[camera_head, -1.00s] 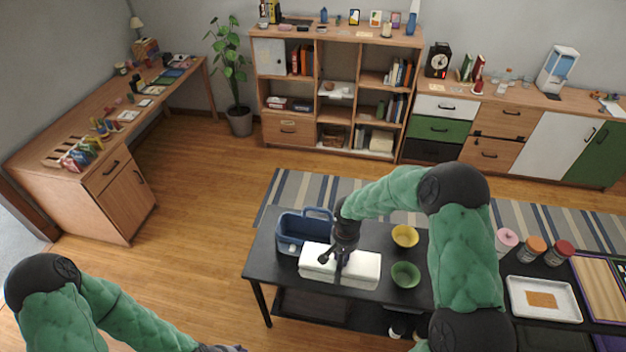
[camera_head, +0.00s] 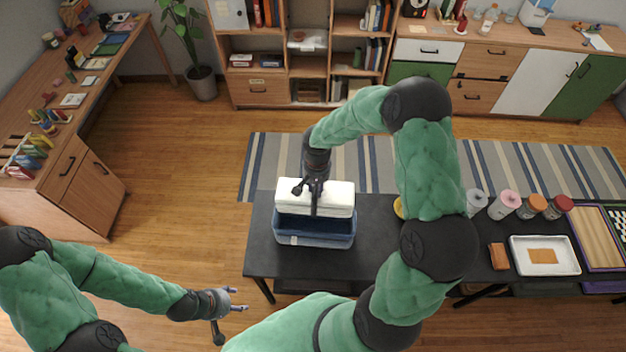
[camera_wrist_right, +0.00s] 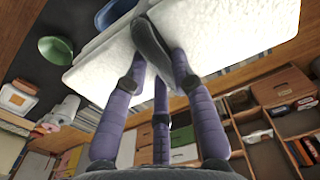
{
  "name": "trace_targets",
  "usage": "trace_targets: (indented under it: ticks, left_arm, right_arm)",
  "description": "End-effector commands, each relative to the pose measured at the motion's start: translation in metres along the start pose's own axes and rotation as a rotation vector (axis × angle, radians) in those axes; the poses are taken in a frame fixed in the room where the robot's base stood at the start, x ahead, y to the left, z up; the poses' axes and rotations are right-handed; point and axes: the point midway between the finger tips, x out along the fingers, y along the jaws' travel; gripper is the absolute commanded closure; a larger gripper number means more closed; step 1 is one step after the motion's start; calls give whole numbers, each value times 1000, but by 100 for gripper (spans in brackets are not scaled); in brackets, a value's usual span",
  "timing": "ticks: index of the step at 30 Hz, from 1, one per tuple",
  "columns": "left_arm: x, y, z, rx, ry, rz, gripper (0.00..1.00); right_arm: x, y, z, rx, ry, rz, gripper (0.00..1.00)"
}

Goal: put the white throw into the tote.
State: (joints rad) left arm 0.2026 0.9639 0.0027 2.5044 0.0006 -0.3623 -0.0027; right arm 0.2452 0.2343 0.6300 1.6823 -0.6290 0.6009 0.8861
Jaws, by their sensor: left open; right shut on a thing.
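The white throw (camera_head: 338,197) is a folded, thick bundle. My right gripper (camera_head: 316,192) is shut on it from above. The throw hangs over the back part of the blue tote (camera_head: 315,241), hiding its far rim and handle; how far above the rim it is, I cannot tell. The tote stands on the black table, its front wall in view. In the right wrist view, the throw (camera_wrist_right: 225,30) is pinched between the fingers. My left gripper (camera_head: 228,304) is open and empty, left of the table's front edge.
A green bowl (camera_wrist_right: 55,50) shows in the right wrist view. Jars (camera_head: 505,204) and a white tray (camera_head: 544,254) stand further right.

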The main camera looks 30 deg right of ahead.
Motion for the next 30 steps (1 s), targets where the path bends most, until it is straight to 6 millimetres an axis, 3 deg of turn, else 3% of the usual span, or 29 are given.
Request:
trace_targets:
  ticks: [30]
  left_arm:
    - [29,-10,-2,0,2,0,41]
  right_arm:
    - [64,0,0,-1,1,0,100]
